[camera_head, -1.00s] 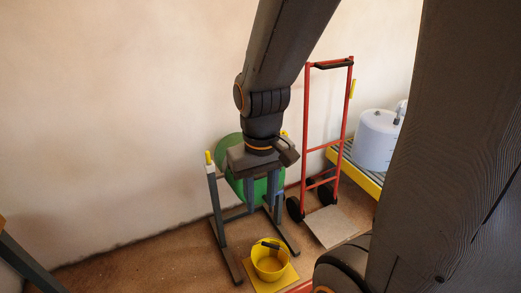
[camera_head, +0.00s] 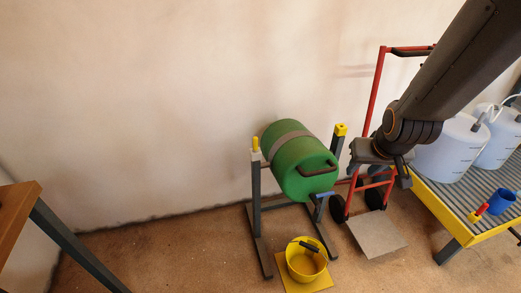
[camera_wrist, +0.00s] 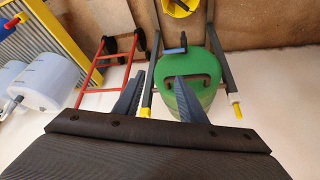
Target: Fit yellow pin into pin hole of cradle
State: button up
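The cradle (camera_head: 257,200) is a dark stand holding a green drum (camera_head: 300,165) with a grey band. A yellow pin (camera_head: 254,143) stands upright on its left post above a white collar; the same pin shows in the wrist view (camera_wrist: 237,110). A yellow block (camera_head: 341,130) tops the right post; it also shows in the wrist view (camera_wrist: 145,112). I cannot make out a pin hole. My gripper (camera_wrist: 160,76) is open, its two fingers apart, and I see nothing held. In the head view it hangs right of the cradle, before the hand truck.
A yellow bucket (camera_head: 304,263) stands on a yellow plate before the cradle. A red hand truck (camera_head: 373,90) is behind my arm. A wooden table (camera_head: 18,210) edges the left.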

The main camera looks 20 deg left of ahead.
aim_at(256, 142)
jog(key=w+a+f+n+t+y+b, duration=0.1)
jog(key=w+a+f, duration=0.1)
jog(key=w+a, duration=0.2)
jog(key=w+a+f+n+t+y+b, duration=0.1)
jog(key=w+a+f+t, duration=0.1)
jog(key=a, duration=0.5)
jog(key=w+a+f+n+t+y+b, duration=0.1)
jog(key=w+a+f+t+y+b, duration=0.1)
jog(key=w+a, duration=0.3)
jog(key=shift+w+a+f, duration=0.2)
jog(key=shift+w+f, duration=0.2)
jog(key=shift+f, duration=0.4)
jog(key=a+y, duration=0.1)
jog(key=a, duration=0.1)
jog(key=a+f+t+y+b, duration=0.1)
jog(key=a, duration=0.1)
jog(key=a+n+b, duration=0.1)
jog(key=a, duration=0.1)
jog(key=shift+w+a+f+t+y, duration=0.3)
jog(key=shift+w+f+y, duration=0.05)
jog(key=shift+f+y, duration=0.05)
jog(key=s+a+f+n+t+y+b, duration=0.2)
jog(key=a+y, duration=0.2)
jog(key=a, duration=0.4)
jog(key=shift+r+x, duration=0.25)
jog(key=shift+x, duration=1.5)
jog(key=shift+r+x, duration=0.2)
jog(key=shift+x, duration=1.5)
grip_shut()
